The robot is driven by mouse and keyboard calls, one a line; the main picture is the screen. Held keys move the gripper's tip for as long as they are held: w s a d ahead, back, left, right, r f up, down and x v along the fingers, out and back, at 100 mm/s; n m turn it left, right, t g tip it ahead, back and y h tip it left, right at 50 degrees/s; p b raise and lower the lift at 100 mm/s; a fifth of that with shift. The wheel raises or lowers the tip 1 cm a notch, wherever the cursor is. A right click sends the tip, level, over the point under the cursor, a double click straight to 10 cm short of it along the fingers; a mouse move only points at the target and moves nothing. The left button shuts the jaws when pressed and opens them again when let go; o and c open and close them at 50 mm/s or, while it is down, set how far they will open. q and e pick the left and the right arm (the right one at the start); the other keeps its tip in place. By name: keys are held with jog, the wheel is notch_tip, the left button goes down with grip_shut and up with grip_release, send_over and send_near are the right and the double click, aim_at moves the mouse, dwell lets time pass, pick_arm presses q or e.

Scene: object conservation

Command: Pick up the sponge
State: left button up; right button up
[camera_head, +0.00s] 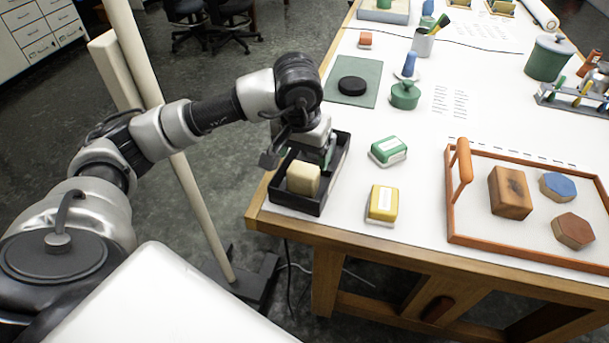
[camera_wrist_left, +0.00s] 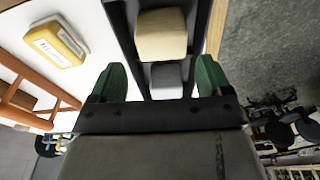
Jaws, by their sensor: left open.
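A beige, sponge-like block (camera_head: 303,179) sits in the near part of a black tray (camera_head: 285,200) at the table's left front corner. The wrist view also shows the beige block (camera_wrist_left: 162,35), with a grey block (camera_wrist_left: 166,80) beside it in the tray. My left gripper (camera_head: 303,152) is over the tray, behind the beige block in the head view. Its green-padded fingers are apart, and in the wrist view the gap (camera_wrist_left: 160,76) lines up with the grey block. Neither block is seen gripped. The gripper hides the tray's far part in the head view.
A yellow box (camera_head: 382,203) and a green box (camera_head: 388,151) lie right of the tray. A wooden-framed tray (camera_head: 452,215) with several blocks stands further right. A green mat (camera_head: 340,98) with a black disc (camera_head: 352,86) lies behind. The table's edge is close to the black tray.

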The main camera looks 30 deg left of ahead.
aim_at(303, 169)
pick_arm(q)
jog(key=f, duration=0.2)
jog(key=shift+w+f, duration=0.2)
jog(key=shift+f, duration=0.2)
jog(key=shift+a+f+p, duration=0.1)
jog(key=shift+f+p, duration=0.2)
jog(key=shift+p, duration=0.15)
notch_tip(303, 169, down, 4)
jog(key=shift+w+a+r+p, duration=0.1)
jog(key=shift+r+p, duration=0.1)
jog(key=shift+p, duration=0.55)
jog(key=shift+w+f, duration=0.1)
jog(key=shift+f, duration=0.35)
jog(key=c, duration=0.7)
jog(key=shift+r, duration=0.1)
